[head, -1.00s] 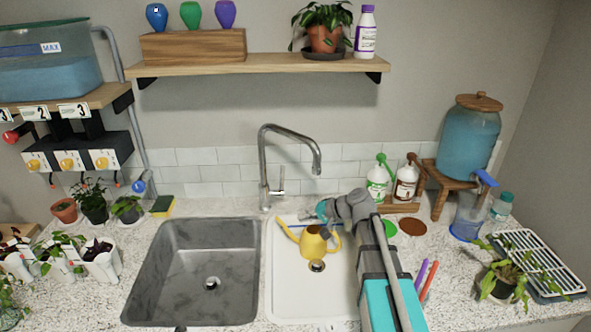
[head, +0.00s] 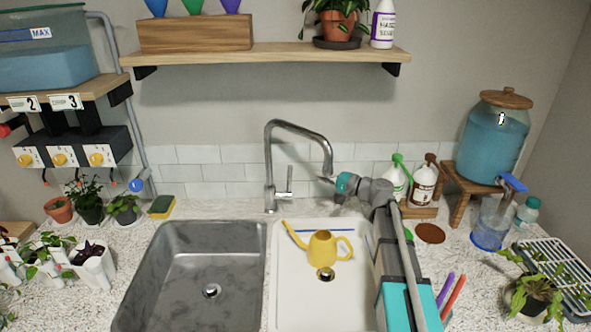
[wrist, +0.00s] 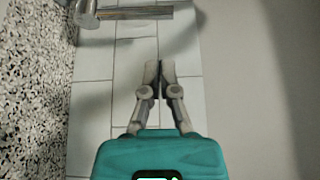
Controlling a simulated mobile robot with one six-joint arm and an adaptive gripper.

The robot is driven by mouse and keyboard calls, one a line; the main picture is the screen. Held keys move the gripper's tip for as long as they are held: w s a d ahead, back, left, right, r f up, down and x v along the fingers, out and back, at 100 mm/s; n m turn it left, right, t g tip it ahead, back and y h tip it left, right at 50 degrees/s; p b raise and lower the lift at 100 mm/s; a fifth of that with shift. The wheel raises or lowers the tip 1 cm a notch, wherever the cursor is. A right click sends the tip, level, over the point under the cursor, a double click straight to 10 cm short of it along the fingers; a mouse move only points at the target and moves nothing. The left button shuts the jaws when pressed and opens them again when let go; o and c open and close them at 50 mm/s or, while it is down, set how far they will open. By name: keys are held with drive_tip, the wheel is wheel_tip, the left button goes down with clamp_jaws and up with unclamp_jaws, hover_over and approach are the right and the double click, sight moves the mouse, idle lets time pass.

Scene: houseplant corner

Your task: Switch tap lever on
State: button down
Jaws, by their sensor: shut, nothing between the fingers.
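The steel tap (head: 269,168) stands behind the two basins, its spout arching to the right. Its lever (head: 290,181) sits on the right of the tap's base and points up. In the wrist view the lever (wrist: 140,13) lies across the top left, with part of the tap body (wrist: 86,12) at its left end. My gripper (head: 324,181) is to the right of the lever at about its height, pointing left, with a gap between them. In the wrist view my gripper's fingers (wrist: 158,70) are together and empty, below and apart from the lever.
A yellow watering can (head: 322,246) stands in the white basin (head: 295,290). The grey basin (head: 190,270) is empty. Green-topped (head: 397,182) and brown-topped (head: 423,184) bottles stand right of my gripper. The tiled wall (head: 215,165) is close behind the tap.

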sight(288, 182)
drive_tip(key=shift+d, duration=0.15)
drive_tip(key=shift+w, duration=0.1)
drive_tip(key=x, duration=0.9)
drive_tip(key=shift+w+a, duration=0.2)
drive_tip(key=shift+a, duration=0.15)
drive_tip(key=shift+f, duration=0.1)
